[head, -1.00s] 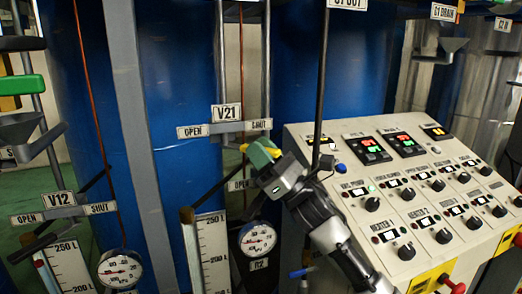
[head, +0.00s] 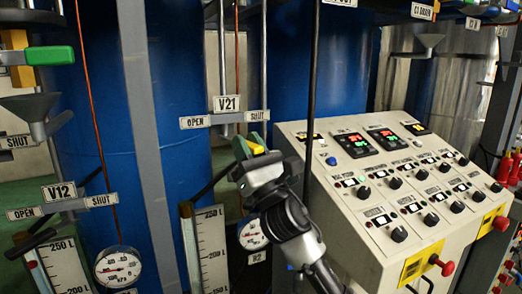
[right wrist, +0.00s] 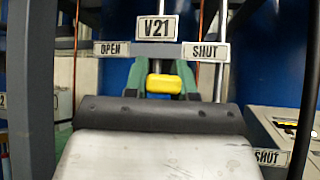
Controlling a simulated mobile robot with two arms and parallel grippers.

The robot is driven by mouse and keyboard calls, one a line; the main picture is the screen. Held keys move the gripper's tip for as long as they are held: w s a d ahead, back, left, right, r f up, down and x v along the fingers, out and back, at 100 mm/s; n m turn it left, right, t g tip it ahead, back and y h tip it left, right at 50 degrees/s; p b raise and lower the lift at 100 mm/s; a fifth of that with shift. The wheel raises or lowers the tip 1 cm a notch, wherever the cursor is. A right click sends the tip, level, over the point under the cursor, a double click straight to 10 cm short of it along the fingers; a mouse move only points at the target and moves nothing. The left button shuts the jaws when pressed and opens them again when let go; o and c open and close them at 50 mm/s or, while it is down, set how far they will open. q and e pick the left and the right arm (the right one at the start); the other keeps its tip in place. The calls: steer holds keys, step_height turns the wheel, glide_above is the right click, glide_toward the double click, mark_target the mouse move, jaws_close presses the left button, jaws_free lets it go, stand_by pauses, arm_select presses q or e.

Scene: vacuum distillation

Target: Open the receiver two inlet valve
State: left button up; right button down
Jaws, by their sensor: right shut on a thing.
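The V21 plate (head: 227,103) sits on a grey bar with an OPEN label (head: 195,122) at left and a SHUT label (head: 257,116) at right. My right gripper (head: 252,147) is just below the SHUT end in the head view, its green fingers shut on a yellow handle (head: 257,150). In the right wrist view the handle (right wrist: 165,83) lies between the green fingers, below the bar and roughly between OPEN and SHUT. The rest of the valve is hidden behind my gripper. My left gripper is not in view.
A sloping control panel (head: 350,215) with knobs and displays stands close right of my right arm. A dark vertical pipe (head: 312,80) rises beside it. The V12 plate (head: 59,191), a funnel (head: 30,108) and gauges (head: 119,267) are at left.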

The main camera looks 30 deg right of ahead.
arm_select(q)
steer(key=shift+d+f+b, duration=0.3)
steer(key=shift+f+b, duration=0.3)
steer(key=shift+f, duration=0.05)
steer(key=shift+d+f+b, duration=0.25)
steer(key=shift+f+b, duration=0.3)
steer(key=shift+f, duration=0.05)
arm_select(e)
steer(key=w+a+m+g+h, duration=0.1)
steer(key=a+m+g+h, duration=0.1)
steer(key=h, duration=0.8)
steer(key=a+m+g+h, duration=0.3)
steer(key=m+h, duration=0.4)
steer(key=h, duration=0.3)
steer(key=shift+w+a+g, duration=0.3)
steer(key=shift+w+a, duration=0.05)
steer(key=shift+a, duration=0.4)
steer(key=shift+h, duration=0.4)
steer(key=c, duration=0.9)
jaws_free()
steer(key=shift+w, duration=0.1)
steer(key=shift+f, duration=0.1)
